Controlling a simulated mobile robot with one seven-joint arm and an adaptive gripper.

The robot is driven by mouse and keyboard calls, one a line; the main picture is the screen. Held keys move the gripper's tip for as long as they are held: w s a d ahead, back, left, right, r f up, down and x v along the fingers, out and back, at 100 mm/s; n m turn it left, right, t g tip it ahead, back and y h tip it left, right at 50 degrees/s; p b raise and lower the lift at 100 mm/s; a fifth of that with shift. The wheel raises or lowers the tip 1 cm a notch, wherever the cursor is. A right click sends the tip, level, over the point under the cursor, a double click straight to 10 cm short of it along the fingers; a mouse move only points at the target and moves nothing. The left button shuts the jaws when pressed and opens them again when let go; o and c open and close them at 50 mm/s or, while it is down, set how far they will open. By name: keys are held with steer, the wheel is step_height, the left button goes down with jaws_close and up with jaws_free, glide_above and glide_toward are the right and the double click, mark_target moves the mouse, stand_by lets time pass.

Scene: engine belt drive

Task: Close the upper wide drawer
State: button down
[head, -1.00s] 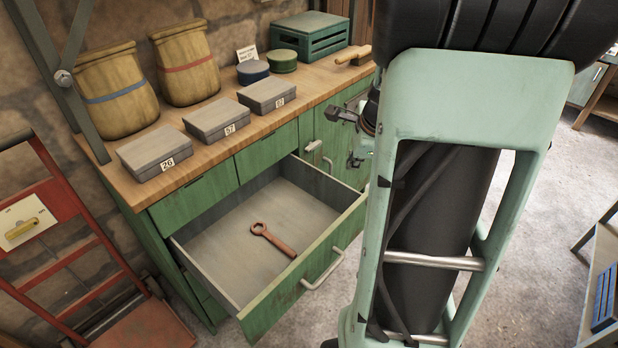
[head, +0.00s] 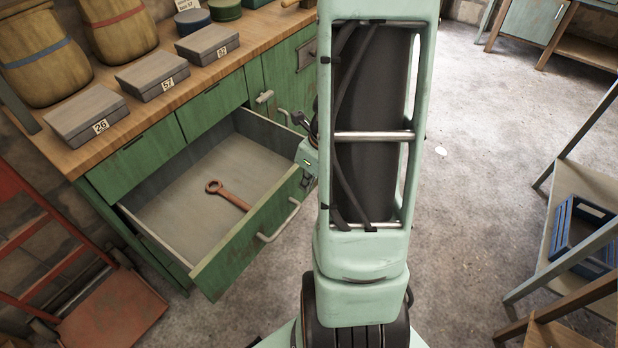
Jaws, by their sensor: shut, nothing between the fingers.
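The upper wide drawer (head: 240,245) is green with a grey inside and a pale bar handle (head: 280,222). It is pulled far out of the green cabinet, below the narrow top drawers. A rusty red-brown wrench (head: 228,195) lies on its floor. My gripper (head: 299,120) shows only in part, small and dark, beside the left edge of my column. It is shut and empty, and appears near the drawer's right end in the picture. Whether it touches the drawer I cannot tell.
The worktop (head: 150,115) carries grey numbered boxes (head: 88,117), two sacks (head: 40,60) and round tins. A red hand truck (head: 110,310) stands at the left. A shelf with a blue crate (head: 580,235) is at the right. Concrete floor (head: 470,220) is free between.

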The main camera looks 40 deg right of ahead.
mark_target(291, 182)
steer(key=w+f, duration=0.1)
steer(key=w+a+f, duration=0.1)
steer(key=w+f, duration=0.1)
steer(key=shift+w+a+f, duration=0.1)
steer(key=shift+w+f, duration=0.15)
steer(key=shift+w+a, duration=0.2)
steer(key=shift+w, duration=0.4)
